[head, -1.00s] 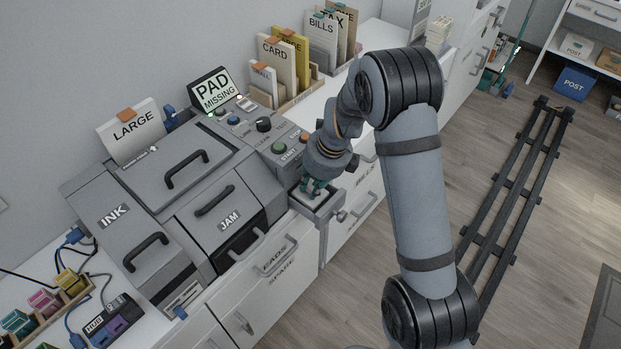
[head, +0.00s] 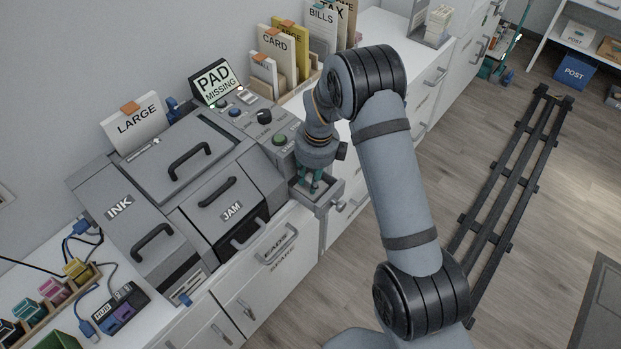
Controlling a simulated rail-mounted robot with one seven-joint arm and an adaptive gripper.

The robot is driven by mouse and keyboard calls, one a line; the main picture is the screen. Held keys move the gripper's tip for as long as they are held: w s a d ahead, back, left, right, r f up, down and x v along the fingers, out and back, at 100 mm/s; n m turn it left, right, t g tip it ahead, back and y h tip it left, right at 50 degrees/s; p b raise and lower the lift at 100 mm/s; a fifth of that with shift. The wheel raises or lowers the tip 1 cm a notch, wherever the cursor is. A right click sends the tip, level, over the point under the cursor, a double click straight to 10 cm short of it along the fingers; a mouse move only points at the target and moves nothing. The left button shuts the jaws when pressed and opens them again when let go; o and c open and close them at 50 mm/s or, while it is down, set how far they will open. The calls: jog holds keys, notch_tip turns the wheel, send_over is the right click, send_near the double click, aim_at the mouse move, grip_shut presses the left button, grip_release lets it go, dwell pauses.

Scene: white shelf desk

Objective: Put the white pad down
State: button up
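My gripper (head: 310,188) points down, with its teal fingers at a small open grey drawer (head: 329,202) on the right front of the grey machine. The fingers are small and partly hidden by my wrist, so I cannot tell whether they are open or shut. I cannot clearly make out the white pad; any pad at the fingertips or in the drawer is too small or hidden. The machine's display (head: 214,82) reads "PAD MISSING".
The machine has lids marked INK (head: 120,207) and JAM (head: 231,211). A control panel with a green button (head: 280,139) stands just behind the drawer. Paper holders (head: 276,58) line the back. A hub (head: 119,308) sits at front left. Floor rails (head: 515,200) run at right.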

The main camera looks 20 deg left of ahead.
jog(key=shift+r, duration=0.45)
notch_tip(320, 180, up, 11)
jog(key=d, duration=0.1)
jog(key=shift+s+d+r, duration=0.15)
jog(key=shift+s+r, duration=0.05)
jog(key=shift+s, duration=0.15)
